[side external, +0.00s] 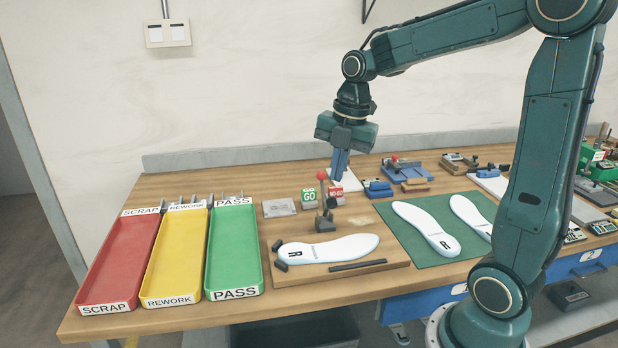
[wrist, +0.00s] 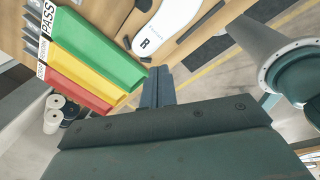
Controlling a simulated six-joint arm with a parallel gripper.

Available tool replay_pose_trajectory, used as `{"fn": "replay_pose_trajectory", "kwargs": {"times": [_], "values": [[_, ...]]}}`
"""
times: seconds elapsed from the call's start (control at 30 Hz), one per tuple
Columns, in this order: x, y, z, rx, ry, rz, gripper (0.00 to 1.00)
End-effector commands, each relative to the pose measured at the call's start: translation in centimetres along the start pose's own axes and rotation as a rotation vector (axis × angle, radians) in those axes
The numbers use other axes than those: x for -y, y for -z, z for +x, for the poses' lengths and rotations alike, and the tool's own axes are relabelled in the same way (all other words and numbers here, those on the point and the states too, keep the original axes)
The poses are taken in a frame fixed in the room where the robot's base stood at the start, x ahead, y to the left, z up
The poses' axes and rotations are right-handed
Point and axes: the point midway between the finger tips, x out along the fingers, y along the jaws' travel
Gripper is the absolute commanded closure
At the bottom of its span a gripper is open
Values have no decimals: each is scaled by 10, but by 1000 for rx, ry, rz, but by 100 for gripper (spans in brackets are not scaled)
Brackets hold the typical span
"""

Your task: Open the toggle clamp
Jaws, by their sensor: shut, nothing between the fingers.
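The toggle clamp (side external: 325,223) stands on the wooden fixture board (side external: 395,279), behind a white insole (side external: 327,249) marked R. Its dark base is low, and a lever with a red part rises roughly upright from it. My gripper (side external: 340,178) points down, with its blue fingers shut and empty. In the side view it appears above and behind the clamp, apart from it. The fingers (wrist: 158,74) also show in the wrist view, near the insole (wrist: 168,26) in the picture. A dark part at that view's top edge may be the clamp, mostly cut off.
Red (side external: 117,262), yellow (side external: 177,254) and green (side external: 234,250) trays stand left of the board. GO (side external: 308,197) and NO-GO (side external: 336,195) blocks sit behind the clamp, close to my fingers. More insoles lie on a green mat (side external: 406,237) to the right.

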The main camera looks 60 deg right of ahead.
Motion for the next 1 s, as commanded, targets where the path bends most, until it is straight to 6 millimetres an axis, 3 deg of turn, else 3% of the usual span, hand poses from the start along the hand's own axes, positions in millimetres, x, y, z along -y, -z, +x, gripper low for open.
{"fn": "replay_pose_trajectory", "kwargs": {"times": [1.0], "values": [[38,57,-32,34,-121,611,100]]}}
